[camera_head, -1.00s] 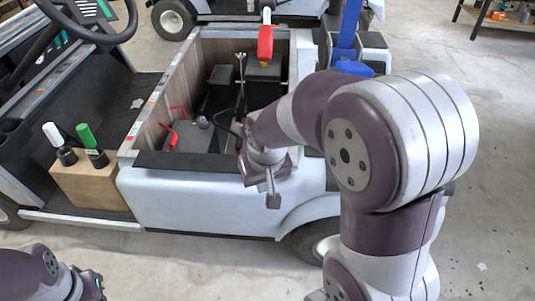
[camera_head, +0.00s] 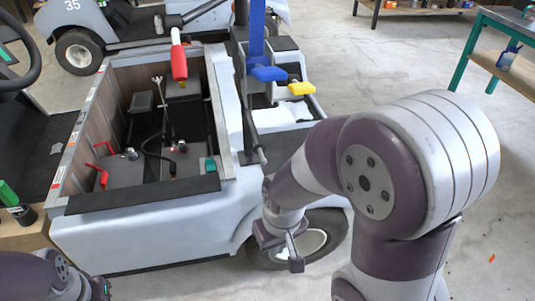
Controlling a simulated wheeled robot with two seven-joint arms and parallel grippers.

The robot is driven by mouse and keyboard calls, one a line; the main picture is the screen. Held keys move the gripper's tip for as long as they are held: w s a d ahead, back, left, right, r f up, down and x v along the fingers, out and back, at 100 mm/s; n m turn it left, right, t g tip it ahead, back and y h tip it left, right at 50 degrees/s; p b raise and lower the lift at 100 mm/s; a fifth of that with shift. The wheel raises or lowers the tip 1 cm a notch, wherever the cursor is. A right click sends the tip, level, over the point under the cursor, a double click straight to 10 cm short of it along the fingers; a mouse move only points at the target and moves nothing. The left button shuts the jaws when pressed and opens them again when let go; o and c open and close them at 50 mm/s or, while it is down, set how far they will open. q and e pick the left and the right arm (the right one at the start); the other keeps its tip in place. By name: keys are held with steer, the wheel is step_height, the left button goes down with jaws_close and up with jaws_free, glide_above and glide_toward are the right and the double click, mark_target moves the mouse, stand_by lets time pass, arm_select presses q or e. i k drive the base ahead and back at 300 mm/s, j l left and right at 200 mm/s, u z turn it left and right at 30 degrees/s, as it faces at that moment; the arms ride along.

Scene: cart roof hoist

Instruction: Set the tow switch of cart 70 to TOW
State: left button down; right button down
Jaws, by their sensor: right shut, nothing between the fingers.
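The near cart (camera_head: 130,235) is white, with an open, wood-lined compartment; I cannot read its number. Inside are a grey box with red handles (camera_head: 103,174), dark cables and a small red light (camera_head: 172,148). A small teal part (camera_head: 210,165) sits inside the compartment's near right corner; I cannot tell whether it is the tow switch, and no TOW marking is readable. My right gripper (camera_head: 296,264) is shut and empty, in front of the rear wheel and outside the compartment. My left gripper (camera_head: 100,288) is barely in view at the bottom left, its jaws unclear.
A red-handled bar (camera_head: 179,60) stands over the compartment. A blue post (camera_head: 257,30), a blue block (camera_head: 270,74) and a yellow block (camera_head: 301,88) are at the cart's rear. A second cart (camera_head: 82,50) marked 35 is behind. A teal-legged bench (camera_head: 520,66) stands right; floor there is clear.

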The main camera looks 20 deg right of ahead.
mark_target(210, 163)
steer(key=i+z, duration=0.1)
steer(key=z, duration=0.8)
steer(key=i+j, duration=0.15)
steer(key=i, duration=0.25)
